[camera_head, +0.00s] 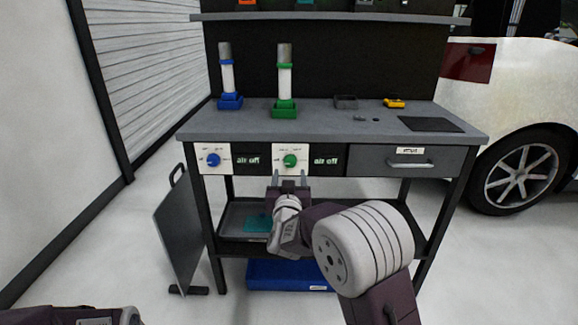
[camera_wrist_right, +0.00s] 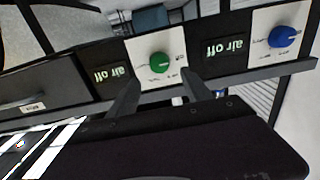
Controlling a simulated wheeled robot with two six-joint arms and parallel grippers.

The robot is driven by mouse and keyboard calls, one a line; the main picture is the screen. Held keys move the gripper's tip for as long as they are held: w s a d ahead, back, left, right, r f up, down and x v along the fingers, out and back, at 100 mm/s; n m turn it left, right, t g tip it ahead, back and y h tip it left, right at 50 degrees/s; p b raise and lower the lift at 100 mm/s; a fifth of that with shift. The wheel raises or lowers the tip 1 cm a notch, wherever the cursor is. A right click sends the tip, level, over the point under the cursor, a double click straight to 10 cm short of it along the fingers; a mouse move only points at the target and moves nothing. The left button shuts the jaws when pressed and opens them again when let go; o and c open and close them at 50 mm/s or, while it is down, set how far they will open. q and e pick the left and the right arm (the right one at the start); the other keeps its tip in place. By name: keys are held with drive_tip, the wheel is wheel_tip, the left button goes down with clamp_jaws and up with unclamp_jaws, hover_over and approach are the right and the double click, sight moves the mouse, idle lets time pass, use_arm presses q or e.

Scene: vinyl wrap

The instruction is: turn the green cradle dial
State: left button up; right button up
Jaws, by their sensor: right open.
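The green dial (camera_head: 290,161) sits on a white panel on the front of the workbench, below the green cradle (camera_head: 284,108) that holds a white roll upright. My right gripper (camera_head: 290,174) is open just below and in front of this dial. In the right wrist view the green dial (camera_wrist_right: 159,66) shows between and beyond the two fingers (camera_wrist_right: 158,88), with no contact visible. A blue dial (camera_head: 213,160) sits on a similar panel to the left; it also shows in the right wrist view (camera_wrist_right: 282,38). Only part of my left arm shows at the lower left; its gripper is out of frame.
Black "air off" displays (camera_head: 326,161) sit beside each dial. A drawer (camera_head: 400,160) is at the right. A blue cradle (camera_head: 230,102) and a yellow item (camera_head: 394,103) stand on the benchtop (camera_head: 320,125). A grey panel (camera_head: 178,235) leans at left; a blue bin (camera_head: 290,275) lies below.

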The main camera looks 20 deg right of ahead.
sight(290, 162)
drive_tip(key=b+x, duration=0.1)
drive_tip(key=x, duration=0.5)
drive_tip(key=shift+w+f, duration=0.1)
drive_tip(key=shift+f, duration=0.05)
drive_tip(key=shift+w+d, duration=0.1)
drive_tip(key=shift+w, duration=0.2)
clamp_jaws()
use_arm(q)
drive_tip(key=shift+f, duration=0.1)
